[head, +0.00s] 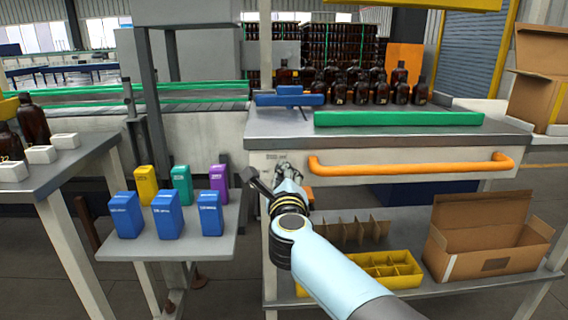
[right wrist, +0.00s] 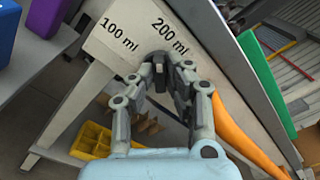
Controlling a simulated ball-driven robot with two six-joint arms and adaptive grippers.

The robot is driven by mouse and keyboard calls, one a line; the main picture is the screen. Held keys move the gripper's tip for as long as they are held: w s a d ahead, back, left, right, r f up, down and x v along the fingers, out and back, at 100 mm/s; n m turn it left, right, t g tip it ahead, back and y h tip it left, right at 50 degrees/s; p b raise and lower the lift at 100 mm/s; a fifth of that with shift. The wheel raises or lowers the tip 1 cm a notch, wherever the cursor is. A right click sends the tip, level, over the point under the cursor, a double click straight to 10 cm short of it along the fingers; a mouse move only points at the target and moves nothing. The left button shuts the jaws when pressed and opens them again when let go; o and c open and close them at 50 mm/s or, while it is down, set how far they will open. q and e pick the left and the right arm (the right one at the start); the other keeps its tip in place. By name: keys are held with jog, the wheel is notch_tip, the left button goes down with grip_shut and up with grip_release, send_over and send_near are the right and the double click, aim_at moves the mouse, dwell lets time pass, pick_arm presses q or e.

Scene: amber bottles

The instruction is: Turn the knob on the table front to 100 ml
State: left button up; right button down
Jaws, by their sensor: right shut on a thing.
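The white table front (head: 400,168) carries printed marks, "100 ml" (right wrist: 119,35) and "200 ml" (right wrist: 170,35), which read clearly in the right wrist view. My right gripper (head: 284,171) reaches the left part of this front. In the right wrist view my right gripper (right wrist: 162,66) is shut on the knob, just below the "200 ml" mark. The fingers hide most of the knob, and I cannot tell which mark it points to. My left gripper is in neither view.
An orange handle (head: 410,166) runs along the front, right of my gripper. Several coloured boxes stand on a side shelf (head: 160,249) at left. A yellow divided tray (head: 375,272) and an open carton (head: 485,240) sit below. Amber bottles (head: 380,90) stand on top.

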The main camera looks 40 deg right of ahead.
jog(key=n+p, duration=0.3)
jog(key=n, duration=0.1)
jog(key=shift+a+n, duration=0.1)
jog(key=shift+n, duration=0.2)
jog(key=shift+f+n+p, duration=0.2)
jog(key=shift+n+p, duration=1.3)
jog(key=shift+n, duration=0.4)
jog(key=c, duration=1.3)
grip_release()
jog(key=shift+c, duration=0.2)
jog(key=v, duration=1.2)
jog(key=shift+f, duration=0.1)
